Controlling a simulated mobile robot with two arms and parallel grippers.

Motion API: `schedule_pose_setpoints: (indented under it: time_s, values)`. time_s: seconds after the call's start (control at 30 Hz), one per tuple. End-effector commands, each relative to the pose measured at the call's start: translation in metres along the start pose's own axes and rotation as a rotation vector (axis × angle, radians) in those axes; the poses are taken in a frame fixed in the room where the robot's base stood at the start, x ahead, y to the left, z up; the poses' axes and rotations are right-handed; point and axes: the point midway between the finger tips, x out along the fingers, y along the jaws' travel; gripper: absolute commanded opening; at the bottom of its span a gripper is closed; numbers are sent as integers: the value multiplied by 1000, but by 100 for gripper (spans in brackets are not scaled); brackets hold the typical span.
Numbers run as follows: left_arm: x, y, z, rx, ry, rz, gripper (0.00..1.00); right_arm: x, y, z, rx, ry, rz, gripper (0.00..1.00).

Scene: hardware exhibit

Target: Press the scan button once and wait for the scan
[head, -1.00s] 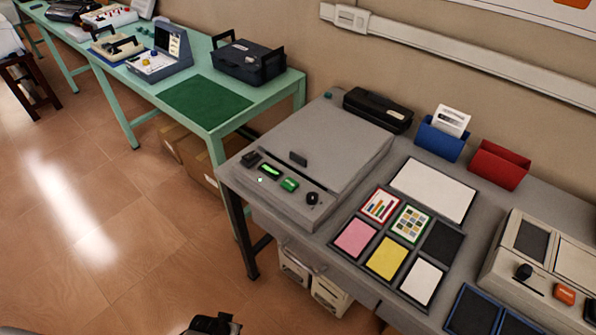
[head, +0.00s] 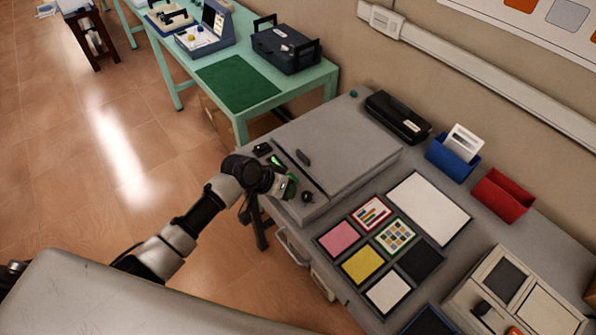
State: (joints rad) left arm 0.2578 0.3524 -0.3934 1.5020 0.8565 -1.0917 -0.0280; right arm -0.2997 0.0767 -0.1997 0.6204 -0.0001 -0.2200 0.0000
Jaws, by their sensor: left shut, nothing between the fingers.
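The grey flatbed scanner (head: 345,140) sits on the grey table with its lid closed. Its front panel holds a green lit display (head: 276,160), a black knob (head: 307,197) and a green button (head: 291,187). My left gripper (head: 283,188) is shut and empty, reaching in from the left over the front panel. It is right at the green button and partly hides it; I cannot tell whether it touches or presses it. My right gripper is out of view.
Colored cards and a white sheet (head: 430,207) lie right of the scanner. Behind are a black device (head: 398,117), a blue holder (head: 452,160) and a red holder (head: 502,195). A beige device (head: 515,295) stands at lower right. A green table (head: 300,85) is at the back left.

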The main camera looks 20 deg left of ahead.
Motion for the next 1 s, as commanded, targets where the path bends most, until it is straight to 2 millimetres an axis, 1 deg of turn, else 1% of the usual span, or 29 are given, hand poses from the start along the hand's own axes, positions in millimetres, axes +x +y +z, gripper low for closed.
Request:
schedule_pose_setpoints:
  time_s: [0.03,0.1,0.2,0.3,0.43,0.63,0.87,1.0]
  values:
    - [-12,-4,-26,-4,19,12,0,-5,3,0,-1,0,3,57]
    - [-19,-9,-50,-22,40,35,0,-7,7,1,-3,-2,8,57]
    - [-30,-14,-76,-44,66,59,0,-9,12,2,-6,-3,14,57]
    - [-38,-18,-92,-59,84,74,0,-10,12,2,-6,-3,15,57]
    - [-43,-20,-101,-69,95,83,0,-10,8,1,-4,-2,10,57]
    - [-43,-20,-102,-71,96,85,0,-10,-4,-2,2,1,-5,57]
    - [-41,-21,-100,-71,96,84,0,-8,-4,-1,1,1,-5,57]
    - [-34,-24,-96,-71,96,84,0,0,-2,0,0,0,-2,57]
